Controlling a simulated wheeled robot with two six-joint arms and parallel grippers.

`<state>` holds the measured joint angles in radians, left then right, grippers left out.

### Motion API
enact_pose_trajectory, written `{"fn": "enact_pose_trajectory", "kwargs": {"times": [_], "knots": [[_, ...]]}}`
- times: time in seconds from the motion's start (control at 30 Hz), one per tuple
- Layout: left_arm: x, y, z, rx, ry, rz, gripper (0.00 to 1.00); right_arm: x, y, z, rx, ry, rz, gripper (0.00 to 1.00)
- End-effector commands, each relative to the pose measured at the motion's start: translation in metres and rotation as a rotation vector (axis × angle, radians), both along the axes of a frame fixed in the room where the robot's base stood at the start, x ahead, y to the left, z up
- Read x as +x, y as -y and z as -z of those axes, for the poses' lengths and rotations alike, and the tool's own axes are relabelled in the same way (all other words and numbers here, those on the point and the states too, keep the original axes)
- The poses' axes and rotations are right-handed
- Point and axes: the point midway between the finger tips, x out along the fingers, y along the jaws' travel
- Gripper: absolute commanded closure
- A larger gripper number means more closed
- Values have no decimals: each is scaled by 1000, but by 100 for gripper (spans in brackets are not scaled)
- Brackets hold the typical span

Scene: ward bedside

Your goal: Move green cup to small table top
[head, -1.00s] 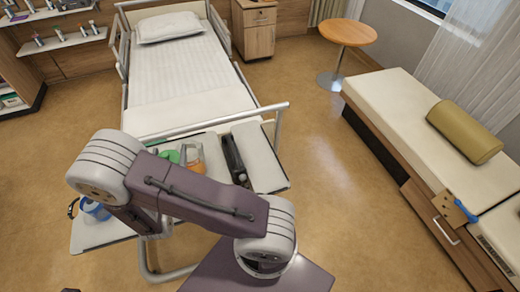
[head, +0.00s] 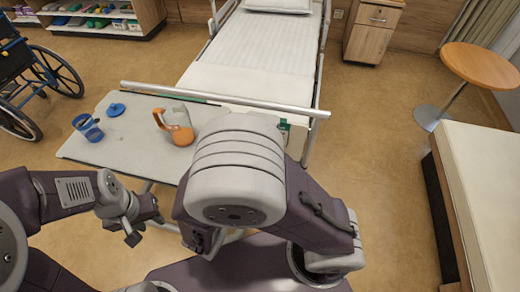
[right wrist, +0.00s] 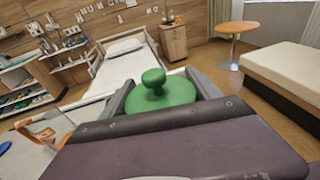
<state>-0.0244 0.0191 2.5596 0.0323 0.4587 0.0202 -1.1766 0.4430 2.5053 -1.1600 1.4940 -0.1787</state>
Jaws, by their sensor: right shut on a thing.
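The green cup (right wrist: 165,95) shows in the right wrist view as a green round top with a knob; its lower part is hidden. My right gripper (right wrist: 163,98) is shut on it, one finger at each side. In the head view, my right arm hides this gripper and the cup. The small round table (head: 482,66) with its orange wood top stands at the far right of the head view; it also shows at upper right in the right wrist view (right wrist: 237,28). Its visible top is bare. My left gripper (head: 146,227) is open and empty, below the overbed table's front edge.
The overbed table (head: 135,150) holds an orange and clear jug (head: 178,125), a blue cup (head: 88,128) and a blue lid (head: 117,110). The bed (head: 255,60) is behind it. A wheelchair (head: 40,85) stands left, a couch (head: 480,190) right. Floor is clear between bed and couch.

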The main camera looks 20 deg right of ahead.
Motion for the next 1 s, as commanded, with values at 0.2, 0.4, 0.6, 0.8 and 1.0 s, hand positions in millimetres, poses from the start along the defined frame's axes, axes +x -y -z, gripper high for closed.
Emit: {"fn": "enact_pose_trajectory", "kwargs": {"times": [0.2, 0.4, 0.6, 0.8, 1.0], "knots": [[0, 0, 13, 0, 0, 0, 64, 55, 7, 37, -2, -1, 10, 76], [0, 0, 18, 0, 0, 0, 64, 100, 9, 62, 0, 0, 5, 76], [0, 0, 18, 0, 0, 0, 64, 112, 9, 67, 0, 1, 0, 76], [0, 0, 26, 0, 0, 0, 64, 112, 9, 99, -3, -3, -1, 76], [0, 0, 26, 0, 0, 0, 64, 111, 9, 107, 1, 1, 0, 76]]}}
